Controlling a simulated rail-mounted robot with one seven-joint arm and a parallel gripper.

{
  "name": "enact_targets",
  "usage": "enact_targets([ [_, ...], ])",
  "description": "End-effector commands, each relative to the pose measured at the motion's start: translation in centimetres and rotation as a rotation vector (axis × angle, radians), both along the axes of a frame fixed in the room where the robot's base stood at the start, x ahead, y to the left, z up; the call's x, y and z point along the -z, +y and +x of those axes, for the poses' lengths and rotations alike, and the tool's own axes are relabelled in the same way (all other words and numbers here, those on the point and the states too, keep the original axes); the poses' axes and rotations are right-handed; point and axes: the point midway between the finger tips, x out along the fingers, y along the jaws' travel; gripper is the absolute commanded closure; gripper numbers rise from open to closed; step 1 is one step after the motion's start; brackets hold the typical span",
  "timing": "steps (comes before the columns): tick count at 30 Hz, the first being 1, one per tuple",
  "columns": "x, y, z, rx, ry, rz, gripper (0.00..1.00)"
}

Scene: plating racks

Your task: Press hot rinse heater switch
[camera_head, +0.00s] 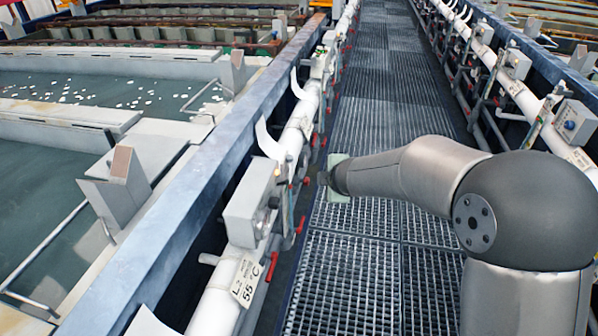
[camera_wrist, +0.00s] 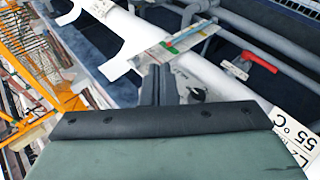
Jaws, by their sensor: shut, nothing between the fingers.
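A grey control box (camera_head: 252,203) with dark round knobs on its walkway-facing side is fixed to the white pipe at centre left in the head view. Which knob is the hot rinse heater switch is too small to tell. My gripper (camera_head: 322,179) is just right of the box, over the edge of the walkway. In the wrist view my gripper's dark fingers (camera_wrist: 160,84) are together and hold nothing. A small dark and pale part shows just right of the fingers there, and I cannot tell what it is. Contact with the box cannot be seen.
A "55 °C" label (camera_head: 246,280) hangs on the pipe below the box and shows in the wrist view (camera_wrist: 297,135). Red valve handles (camera_head: 272,266) line the pipe; one is in the wrist view (camera_wrist: 258,60). The grated walkway (camera_head: 375,95) is free. Tanks (camera_head: 60,180) lie left.

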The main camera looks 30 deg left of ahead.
Motion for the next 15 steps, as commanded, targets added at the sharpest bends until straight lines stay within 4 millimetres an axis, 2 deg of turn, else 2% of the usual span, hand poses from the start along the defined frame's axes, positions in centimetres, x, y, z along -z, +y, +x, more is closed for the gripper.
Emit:
enact_targets([
  [1, 0.7, 3.0, -1.3, -0.101, -0.015, -0.006, 1.00],
  [3, 1.4, 5.8, -2.6, -0.207, -0.036, -0.009, 1.00],
  [6, 2.1, 7.8, -3.9, -0.292, -0.052, -0.012, 1.00],
  [15, 2.3, 8.2, -4.2, -0.313, -0.055, -0.012, 1.00],
])
